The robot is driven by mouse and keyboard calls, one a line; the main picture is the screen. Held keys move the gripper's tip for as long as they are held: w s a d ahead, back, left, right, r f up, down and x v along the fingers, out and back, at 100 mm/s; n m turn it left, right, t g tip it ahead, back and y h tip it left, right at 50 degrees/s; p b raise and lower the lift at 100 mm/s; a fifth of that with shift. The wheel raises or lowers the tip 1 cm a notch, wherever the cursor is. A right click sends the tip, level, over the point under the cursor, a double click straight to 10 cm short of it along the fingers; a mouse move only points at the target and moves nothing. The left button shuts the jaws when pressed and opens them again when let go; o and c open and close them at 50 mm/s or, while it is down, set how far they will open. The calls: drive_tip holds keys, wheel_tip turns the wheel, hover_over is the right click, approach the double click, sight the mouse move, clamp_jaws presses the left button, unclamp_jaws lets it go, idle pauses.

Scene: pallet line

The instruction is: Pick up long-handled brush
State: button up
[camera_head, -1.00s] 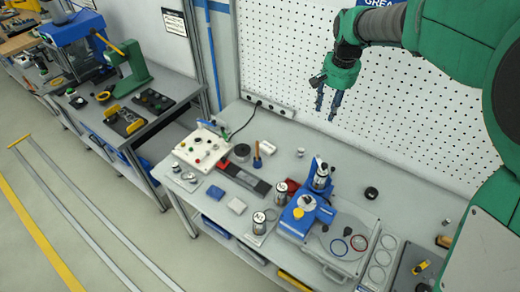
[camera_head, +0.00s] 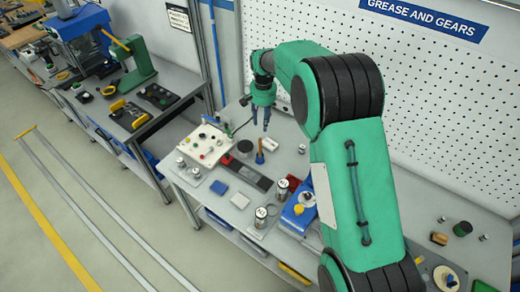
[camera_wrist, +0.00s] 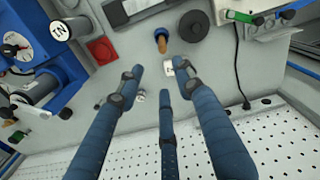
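An upright object with an orange-brown handle and a blue part, which looks like the long-handled brush (camera_head: 260,155), stands on the bench behind the dark tray. It also shows at the top of the wrist view (camera_wrist: 161,40). My gripper (camera_head: 262,126) is above the bench, near the brush, with its fingers pointing down. In the wrist view my gripper (camera_wrist: 159,84) has its blue fingers spread and nothing between them. The brush lies beyond the fingertips, apart from them.
A small white block (camera_head: 271,144) lies close to the brush. A dark round disc (camera_head: 245,147) and a white control box (camera_head: 205,143) are to the left. A blue device (camera_head: 300,213) stands at the front right. The pegboard wall (camera_head: 430,90) rises behind the bench.

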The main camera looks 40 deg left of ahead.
sight(260, 141)
drive_tip(key=shift+s+a+f, duration=0.15)
drive_tip(key=shift+a+f, duration=0.25)
drive_tip(key=shift+f+p, duration=0.4)
drive_tip(key=shift+f, duration=3.9)
drive_tip(key=shift+f, duration=0.1)
drive_tip(key=shift+s+f+p, duration=0.1)
drive_tip(key=shift+f+p, duration=0.45)
drive_tip(key=shift+f, duration=1.95)
clamp_jaws()
